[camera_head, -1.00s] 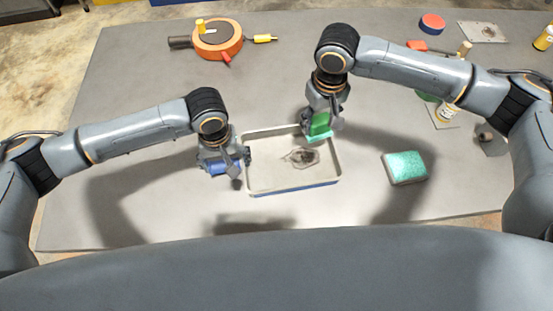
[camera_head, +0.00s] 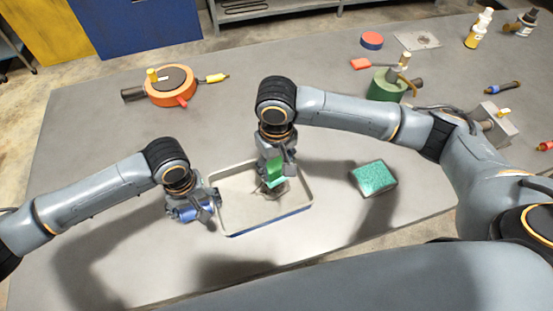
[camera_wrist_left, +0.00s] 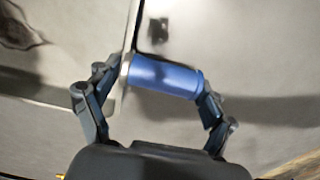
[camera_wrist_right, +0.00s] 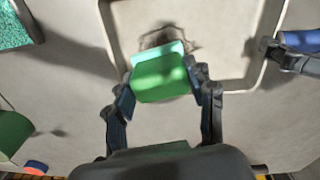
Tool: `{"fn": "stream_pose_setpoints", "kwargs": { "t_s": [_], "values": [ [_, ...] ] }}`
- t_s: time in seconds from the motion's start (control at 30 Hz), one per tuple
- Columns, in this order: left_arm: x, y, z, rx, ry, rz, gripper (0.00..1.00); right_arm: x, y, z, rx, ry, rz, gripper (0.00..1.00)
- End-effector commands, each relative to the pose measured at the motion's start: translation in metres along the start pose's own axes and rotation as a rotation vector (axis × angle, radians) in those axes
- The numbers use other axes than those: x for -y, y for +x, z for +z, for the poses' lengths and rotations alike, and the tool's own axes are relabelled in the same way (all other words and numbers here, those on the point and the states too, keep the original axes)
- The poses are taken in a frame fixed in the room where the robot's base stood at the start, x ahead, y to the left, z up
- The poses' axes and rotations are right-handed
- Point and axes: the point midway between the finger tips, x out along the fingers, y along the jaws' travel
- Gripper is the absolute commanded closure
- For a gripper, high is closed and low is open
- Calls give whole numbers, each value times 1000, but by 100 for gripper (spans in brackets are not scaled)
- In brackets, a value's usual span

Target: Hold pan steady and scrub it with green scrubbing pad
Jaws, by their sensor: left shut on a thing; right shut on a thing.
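The shallow rectangular pan (camera_head: 228,226) lies on the table, with a dark stain (camera_wrist_right: 165,36) on its floor. My left gripper (camera_head: 207,208) is at the pan's left side, shut on its blue handle (camera_wrist_left: 165,77). My right gripper (camera_head: 274,180) is over the pan's right half, shut on the green scrubbing pad (camera_wrist_right: 160,78). In the right wrist view the pad overlaps the near part of the stain. I cannot tell whether the pad touches the pan floor.
A teal-topped sponge (camera_head: 373,178) lies right of the pan. An orange round device (camera_head: 170,87) is at the back left. A green cylinder (camera_head: 387,85), a red-and-blue puck (camera_head: 372,40) and bottles (camera_head: 479,28) stand farther back right. The table's middle back is clear.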

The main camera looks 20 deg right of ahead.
Motion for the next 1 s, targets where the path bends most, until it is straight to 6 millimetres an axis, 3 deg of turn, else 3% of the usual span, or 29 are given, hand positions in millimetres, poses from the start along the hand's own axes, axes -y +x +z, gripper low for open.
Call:
{"fn": "stream_pose_setpoints", "kwargs": {
  "t_s": [0.57,0.6,0.67,1.0],
  "values": [
    [0,0,0,0,0,1,68,0,58,1,4,1,0,71],
    [0,0,0,0,0,1,68,3,62,0,2,-1,-2,75],
    [0,0,0,-1,0,1,68,9,62,-2,1,-2,-2,80],
    [-1,0,0,-1,1,2,68,40,62,-8,1,-2,-3,80]
  ]
}}
